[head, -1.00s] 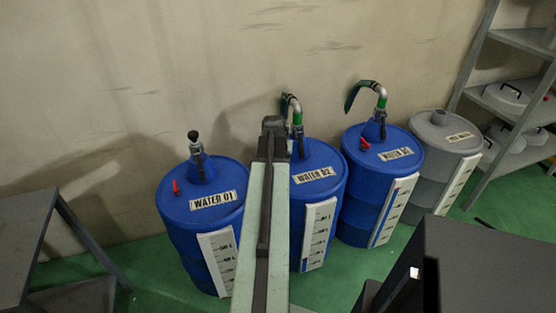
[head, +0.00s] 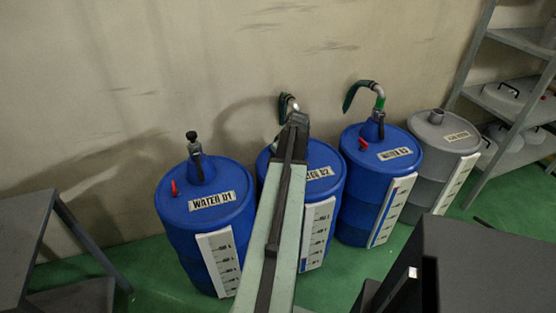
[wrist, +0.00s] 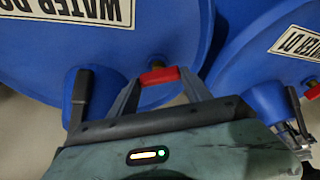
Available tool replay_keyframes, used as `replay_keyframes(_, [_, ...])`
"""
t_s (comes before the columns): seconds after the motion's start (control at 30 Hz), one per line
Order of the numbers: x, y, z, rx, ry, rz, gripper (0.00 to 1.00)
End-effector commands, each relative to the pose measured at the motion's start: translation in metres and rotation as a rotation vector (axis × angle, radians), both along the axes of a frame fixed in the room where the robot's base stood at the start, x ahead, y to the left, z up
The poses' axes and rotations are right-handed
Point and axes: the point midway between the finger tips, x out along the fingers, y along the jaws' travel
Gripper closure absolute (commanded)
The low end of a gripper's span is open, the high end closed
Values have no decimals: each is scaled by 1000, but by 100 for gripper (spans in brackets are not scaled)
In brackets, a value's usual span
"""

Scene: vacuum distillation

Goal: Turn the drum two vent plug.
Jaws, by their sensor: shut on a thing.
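Drum two (head: 328,158) is a blue drum marked WATER 02, second from the left in the head view, partly covered by my arm. The wrist view shows its blue top (wrist: 55,55) upside down. The vent plug has a red handle (wrist: 158,76) on a small brass-coloured stem near the drum's rim. My gripper (wrist: 160,80) is shut on the red handle, with a grey finger at each end of it. In the head view my arm hides the gripper and the plug.
Drum one (head: 232,190) stands close on the left, and a third blue drum (head: 405,160) and a grey drum (head: 462,132) on the right. A table (head: 30,225) is at left, shelves (head: 490,100) at right. A dark box (head: 490,270) stands front right.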

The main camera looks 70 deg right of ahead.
Motion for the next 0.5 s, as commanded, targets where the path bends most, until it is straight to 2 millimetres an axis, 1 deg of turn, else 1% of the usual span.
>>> replay_keyframes(0.2, [1, 0, 0, 2, -2, 90, 84])
replay_keyframes(0.5, [1, 0, 0, 1, -1, 132, 84])
